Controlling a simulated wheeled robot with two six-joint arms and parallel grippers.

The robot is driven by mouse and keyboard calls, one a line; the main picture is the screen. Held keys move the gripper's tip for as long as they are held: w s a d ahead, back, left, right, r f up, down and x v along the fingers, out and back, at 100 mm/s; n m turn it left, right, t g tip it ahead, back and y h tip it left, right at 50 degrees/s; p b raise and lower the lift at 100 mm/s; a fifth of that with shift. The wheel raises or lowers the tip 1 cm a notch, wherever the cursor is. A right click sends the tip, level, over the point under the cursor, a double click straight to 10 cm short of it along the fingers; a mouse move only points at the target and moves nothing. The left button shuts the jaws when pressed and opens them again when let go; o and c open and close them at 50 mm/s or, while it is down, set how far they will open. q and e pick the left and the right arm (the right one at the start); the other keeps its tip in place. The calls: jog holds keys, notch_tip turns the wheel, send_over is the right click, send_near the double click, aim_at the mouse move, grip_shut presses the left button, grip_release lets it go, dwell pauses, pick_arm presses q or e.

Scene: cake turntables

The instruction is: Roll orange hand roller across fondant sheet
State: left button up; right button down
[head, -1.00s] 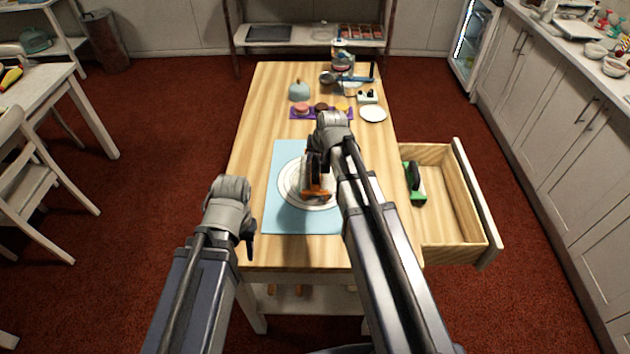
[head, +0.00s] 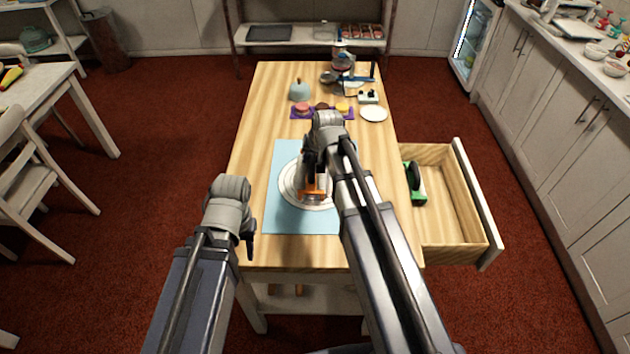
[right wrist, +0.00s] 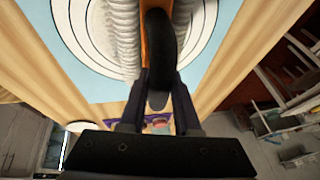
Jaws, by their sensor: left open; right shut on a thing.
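The orange hand roller (head: 313,188) is over a white round disc with concentric rings (head: 289,190), on a light blue mat (head: 290,222). I cannot tell the fondant sheet apart from this disc. My right gripper (head: 314,168) is shut on the roller's black handle, which shows between the fingers in the right wrist view (right wrist: 160,45). A whitish ribbed part shows beside the handle there. Whether the roller touches the disc is not clear. My left gripper (head: 251,243) is open and empty near the table's front left edge, off the mat.
An open drawer (head: 452,205) at the table's right holds a green-based tool (head: 415,185). A purple tray (head: 322,113) with coloured pieces, a white plate (head: 373,114) and a turntable stand (head: 343,65) are at the back. The table's left side is clear.

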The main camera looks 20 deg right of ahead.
jog(key=shift+s+d, duration=0.15)
jog(key=shift+d, duration=0.45)
jog(key=shift+s+d, duration=0.2)
jog(key=shift+d, duration=0.45)
jog(key=shift+a, duration=0.15)
